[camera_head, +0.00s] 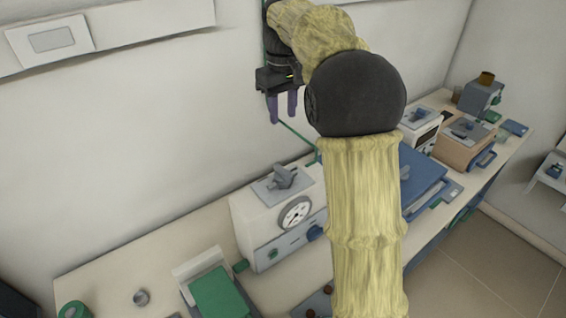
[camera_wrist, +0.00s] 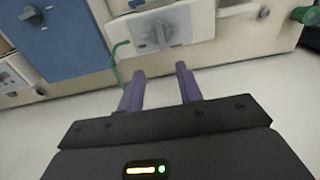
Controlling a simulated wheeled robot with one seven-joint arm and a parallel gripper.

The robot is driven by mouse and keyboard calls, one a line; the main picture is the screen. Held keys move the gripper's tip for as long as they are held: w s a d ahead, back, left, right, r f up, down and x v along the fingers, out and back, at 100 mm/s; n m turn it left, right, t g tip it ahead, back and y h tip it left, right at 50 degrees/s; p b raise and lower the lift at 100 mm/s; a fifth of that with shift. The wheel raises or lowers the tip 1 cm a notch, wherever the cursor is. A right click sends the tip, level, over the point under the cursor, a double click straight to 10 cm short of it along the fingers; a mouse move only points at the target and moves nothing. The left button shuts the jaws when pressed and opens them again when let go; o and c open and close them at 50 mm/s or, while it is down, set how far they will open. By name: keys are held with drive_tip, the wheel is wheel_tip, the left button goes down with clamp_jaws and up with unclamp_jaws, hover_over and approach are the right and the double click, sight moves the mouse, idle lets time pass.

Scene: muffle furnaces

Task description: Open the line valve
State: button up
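My gripper (camera_head: 283,112) hangs high in front of the wall, its two purple fingers pointing down, apart and empty. In the wrist view the gripper (camera_wrist: 160,74) shows the same gap. Below it, a grey lever (camera_head: 285,177) sits on a flat plate on top of a white box with a dial gauge (camera_head: 295,215). A similar lever (camera_wrist: 157,35) shows beyond the fingertips in the wrist view, clear of them, with a green line (camera_wrist: 117,62) beside it. Similar levers sit on units farther right, so I cannot tell for sure which is the line valve.
A blue unit (camera_head: 422,178) stands right of the gauge box, partly hidden by my arm. Farther right are a tan unit (camera_head: 462,150) and a grey device (camera_head: 482,95). A green-topped item (camera_head: 218,293) lies at the front left. The wall is close behind the gripper.

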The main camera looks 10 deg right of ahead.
sight(283, 170)
drive_tip(key=shift+a+f, duration=0.1)
wheel_tip(283, 170, down, 17)
drive_tip(key=shift+f+p, duration=0.15)
drive_tip(key=shift+p, duration=0.55)
drive_tip(key=shift+s, duration=0.1)
clamp_jaws()
